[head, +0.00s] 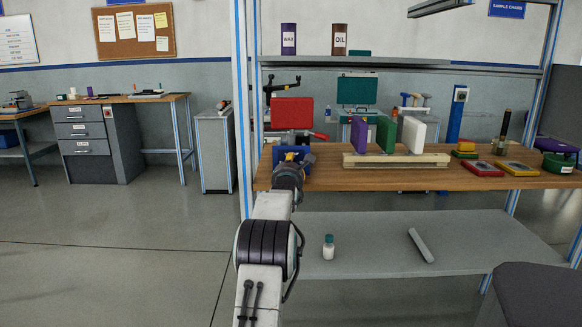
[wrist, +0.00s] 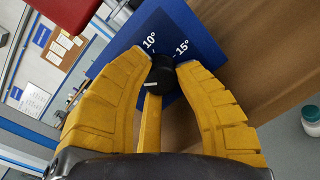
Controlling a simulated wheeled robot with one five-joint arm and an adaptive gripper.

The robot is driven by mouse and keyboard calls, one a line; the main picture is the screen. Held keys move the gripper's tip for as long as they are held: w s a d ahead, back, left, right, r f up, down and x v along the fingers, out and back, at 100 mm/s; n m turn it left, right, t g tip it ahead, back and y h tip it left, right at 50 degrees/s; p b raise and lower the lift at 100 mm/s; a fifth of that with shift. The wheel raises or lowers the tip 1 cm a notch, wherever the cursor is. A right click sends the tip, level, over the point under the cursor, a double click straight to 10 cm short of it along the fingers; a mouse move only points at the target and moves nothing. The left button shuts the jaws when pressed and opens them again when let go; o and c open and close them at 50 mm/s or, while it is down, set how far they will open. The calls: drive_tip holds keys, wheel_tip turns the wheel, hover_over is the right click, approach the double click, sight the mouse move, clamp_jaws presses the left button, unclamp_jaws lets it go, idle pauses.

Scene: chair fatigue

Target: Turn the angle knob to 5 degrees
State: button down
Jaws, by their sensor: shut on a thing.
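The angle knob (wrist: 161,72) is a small black cylinder on a blue plate (wrist: 190,25) in the wrist view. The plate bears white "10°" and "15°" marks above the knob; no 5° mark shows, and my left finger covers part of the plate. A short white line shows on the knob's lower left. My gripper (wrist: 163,62) has yellow fingers shut on the knob, one tip on each side. In the head view my gripper (head: 291,156) is at the blue plate (head: 305,171), and the knob is hidden.
The wooden bench (head: 400,178) holds a stand with purple, green and white pads (head: 386,134) right of my gripper. A red panel (head: 292,112) stands just behind it. A lower grey shelf holds a small bottle (head: 328,247). Floor to the left is clear.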

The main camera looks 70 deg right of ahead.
drive_tip(key=shift+r+m+b, duration=0.1)
drive_tip(key=shift+m+b, duration=0.4)
drive_tip(key=shift+m, duration=1.3)
drive_tip(key=shift+r, duration=0.1)
drive_tip(key=c, duration=0.9)
unclamp_jaws()
drive_tip(key=shift+w, duration=0.1)
drive_tip(key=shift+o, duration=0.2)
drive_tip(key=shift+a, duration=0.1)
drive_tip(key=v, duration=1.1)
drive_tip(key=shift+a, duration=0.3)
